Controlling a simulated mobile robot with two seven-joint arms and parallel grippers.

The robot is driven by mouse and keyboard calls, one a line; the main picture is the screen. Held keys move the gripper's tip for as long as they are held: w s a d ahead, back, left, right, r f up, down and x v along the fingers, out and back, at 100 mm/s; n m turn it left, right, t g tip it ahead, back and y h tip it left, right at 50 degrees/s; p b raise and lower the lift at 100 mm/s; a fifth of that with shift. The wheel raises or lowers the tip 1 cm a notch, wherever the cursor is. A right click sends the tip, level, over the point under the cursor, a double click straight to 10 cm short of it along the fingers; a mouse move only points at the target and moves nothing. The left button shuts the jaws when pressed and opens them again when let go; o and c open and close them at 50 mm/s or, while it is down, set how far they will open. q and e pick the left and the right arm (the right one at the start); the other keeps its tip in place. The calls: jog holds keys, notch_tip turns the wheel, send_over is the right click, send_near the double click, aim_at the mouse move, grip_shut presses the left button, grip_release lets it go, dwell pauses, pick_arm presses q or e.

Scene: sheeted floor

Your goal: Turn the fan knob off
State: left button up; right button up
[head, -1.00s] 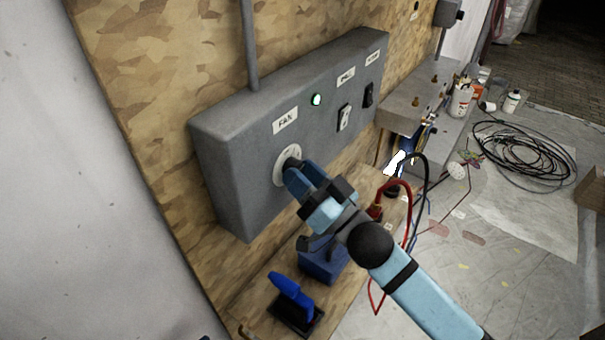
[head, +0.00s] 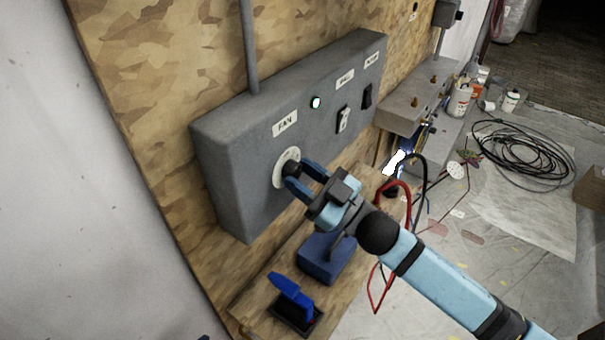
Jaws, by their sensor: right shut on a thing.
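The grey control box (head: 222,165) is mounted on the wooden board. Its fan knob is a dark knob on a round white dial (head: 281,177), below the FAN label (head: 285,123). A green light (head: 315,102) glows to the right of the label. My right gripper (head: 294,174) has its blue fingers at the dial, shut on the knob. The fingers hide much of the knob, so its exact angle is hard to read. My left gripper is not in view.
Below are a wooden shelf (head: 262,294), a blue clamp-like tool (head: 290,293) and a blue block (head: 325,258). Red and black cables hang by my arm. A coil of black cable (head: 520,150) lies on the floor.

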jog(key=n+g, duration=0.1)
jog(key=n, duration=0.1)
jog(key=n+g, duration=0.1)
jog(key=n, duration=0.1)
jog(key=shift+w+r+y+p, duration=0.1)
jog(key=shift+r+y+p, duration=0.1)
jog(key=shift+y+p, duration=0.15)
jog(key=n+g+p, duration=0.1)
jog(key=n+g, duration=0.1)
jog(key=n, duration=0.3)
jog(key=shift+d+r, duration=0.1)
jog(key=shift+w+n+g+h+p, duration=0.1)
jog(key=shift+n+g+h+p, duration=0.3)
jog(key=shift+n, duration=0.65)
jog(key=shift+n+g+h+p, duration=0.1)
jog(key=shift+n+g+p, duration=0.3)
jog(key=shift+n+p, duration=0.5)
jog(key=shift+n, duration=0.35)
jog(key=o, duration=0.9)
jog(key=shift+d, duration=0.1)
